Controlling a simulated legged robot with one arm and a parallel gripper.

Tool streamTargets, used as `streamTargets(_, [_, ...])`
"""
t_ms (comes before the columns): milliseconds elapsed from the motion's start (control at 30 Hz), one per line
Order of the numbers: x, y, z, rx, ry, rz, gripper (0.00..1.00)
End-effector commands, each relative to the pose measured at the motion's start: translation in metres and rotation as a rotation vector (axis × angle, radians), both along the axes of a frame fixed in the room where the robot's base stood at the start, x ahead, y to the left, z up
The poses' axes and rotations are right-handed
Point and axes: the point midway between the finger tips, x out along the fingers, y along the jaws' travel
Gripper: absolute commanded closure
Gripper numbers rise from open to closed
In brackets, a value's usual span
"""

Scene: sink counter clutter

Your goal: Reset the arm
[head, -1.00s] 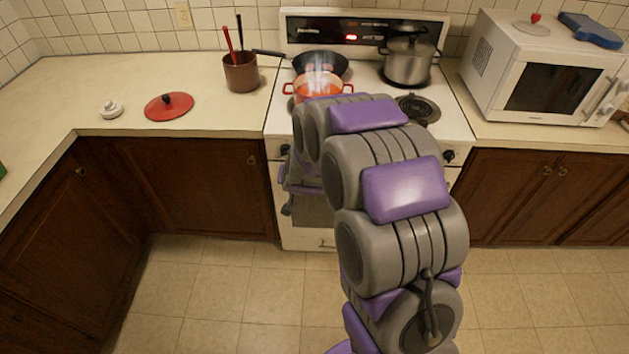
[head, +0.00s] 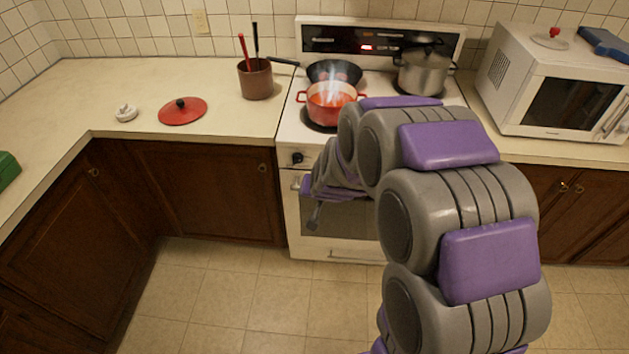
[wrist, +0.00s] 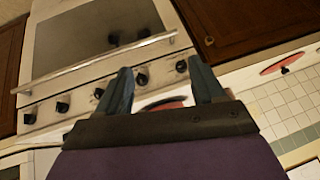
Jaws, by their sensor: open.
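My arm reaches toward the stove (head: 320,250). In the head view my gripper (head: 314,214) hangs in front of the oven door, small and partly hidden by my arm. In the wrist view my gripper (wrist: 162,88) has its two fingers spread apart with nothing held between them. The wrist picture looks turned over, with the oven door (wrist: 100,35) above the stove knobs. Part of something red (wrist: 165,104) shows behind the fingers.
A red pot (head: 328,108) with steam, a black pan (head: 345,71) and a lidded steel pot (head: 422,76) stand on the stove. A red lid (head: 183,111), a brown utensil holder (head: 256,82) and a white microwave (head: 548,100) are on the counters. Floor at left is clear.

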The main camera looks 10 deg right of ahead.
Motion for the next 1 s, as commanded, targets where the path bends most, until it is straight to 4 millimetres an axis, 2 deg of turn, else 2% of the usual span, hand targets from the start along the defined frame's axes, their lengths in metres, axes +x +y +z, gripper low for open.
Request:
streamTargets(233, [-0.002, 0.001, 0.002, 0.000, 0.004, 0.004, 0.32])
streamTargets(367, [-0.022, 0.004, 0.013, 0.003, 0.045, 0.033, 0.32])
streamTargets(467, [-0.053, 0.007, 0.027, 0.002, 0.107, 0.077, 0.32])
streamTargets(667, [-0.135, 0.006, 0.056, -0.017, 0.272, 0.168, 0.32])
streamTargets(1000, [-0.288, -0.016, 0.094, -0.087, 0.564, 0.262, 0.32])
